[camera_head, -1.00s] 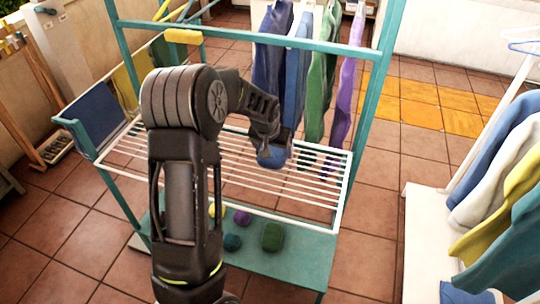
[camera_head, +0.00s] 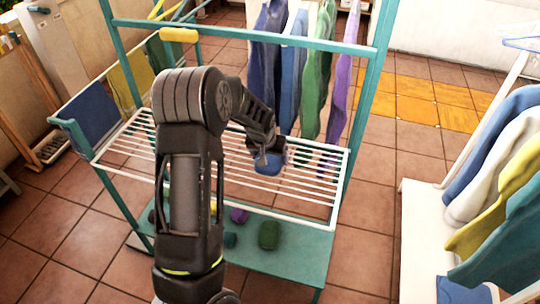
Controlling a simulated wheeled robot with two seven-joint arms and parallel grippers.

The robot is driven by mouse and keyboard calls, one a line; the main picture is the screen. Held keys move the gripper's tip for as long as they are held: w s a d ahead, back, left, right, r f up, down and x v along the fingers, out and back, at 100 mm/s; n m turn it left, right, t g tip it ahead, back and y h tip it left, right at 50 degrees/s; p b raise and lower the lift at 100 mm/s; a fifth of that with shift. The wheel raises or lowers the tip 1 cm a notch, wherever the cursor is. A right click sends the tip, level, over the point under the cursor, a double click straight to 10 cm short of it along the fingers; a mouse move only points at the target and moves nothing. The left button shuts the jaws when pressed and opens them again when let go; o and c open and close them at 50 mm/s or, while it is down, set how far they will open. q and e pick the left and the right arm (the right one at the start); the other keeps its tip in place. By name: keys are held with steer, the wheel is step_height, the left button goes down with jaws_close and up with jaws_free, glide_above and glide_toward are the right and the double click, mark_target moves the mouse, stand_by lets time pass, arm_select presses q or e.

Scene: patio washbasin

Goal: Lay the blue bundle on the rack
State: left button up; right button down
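The blue bundle (camera_head: 268,163) is small and rounded and sits at the fingertips of my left gripper (camera_head: 266,150). The gripper points down over the rear middle of the white slatted rack (camera_head: 300,206) and appears shut on the bundle; the fingertips are partly hidden. The bundle shows against the slats. I cannot tell whether it touches them or is just above. My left arm hides part of the rack's left side. My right gripper is not in view.
A teal frame bar (camera_head: 250,38) crosses above the rack. Blue, green and purple cloths (camera_head: 318,80) hang close behind the gripper. Several bundles, one green (camera_head: 269,235) and one purple (camera_head: 239,216), lie on the teal lower shelf (camera_head: 300,255). The rack's front right is clear.

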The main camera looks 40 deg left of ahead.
arm_select(q)
steer(key=o, duration=0.4)
steer(key=shift+c, duration=0.2)
steer(key=shift+r, duration=0.1)
steer(key=shift+r, duration=0.15)
steer(key=shift+s+r, duration=0.15)
steer(key=shift+r, duration=0.15)
steer(key=b+v, duration=0.1)
steer(key=v, duration=1)
steer(key=shift+b, duration=0.35)
steer(key=shift+s+d, duration=0.1)
